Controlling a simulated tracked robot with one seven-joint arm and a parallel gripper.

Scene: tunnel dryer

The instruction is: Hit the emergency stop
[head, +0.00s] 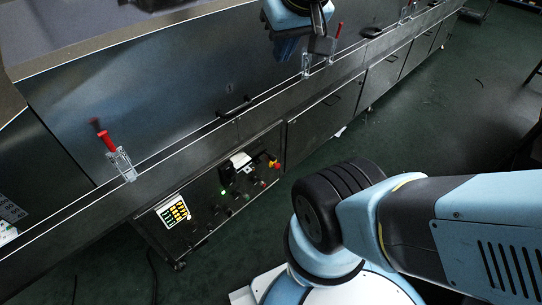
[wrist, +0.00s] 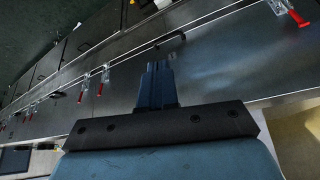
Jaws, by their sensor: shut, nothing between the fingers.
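A small red and yellow knob (head: 274,163), which looks like the emergency stop, sits at the right end of the control panel (head: 212,205) on the dryer's lower front. It is too small to tell its exact shape. My gripper (head: 288,48) is at the top of the head view, in front of the dryer wall, above and apart from the panel. In the wrist view my gripper (wrist: 157,72) has its dark blue fingers together, with nothing between them. The panel and the knob do not show in the wrist view.
The panel also carries a green light (head: 224,192), a red button (head: 262,184), and a yellow label (head: 173,212). Red-handled clamps (head: 120,162) and a black handle (head: 233,107) stick out along the dryer ledge. The green floor (head: 400,125) before the cabinets is mostly clear.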

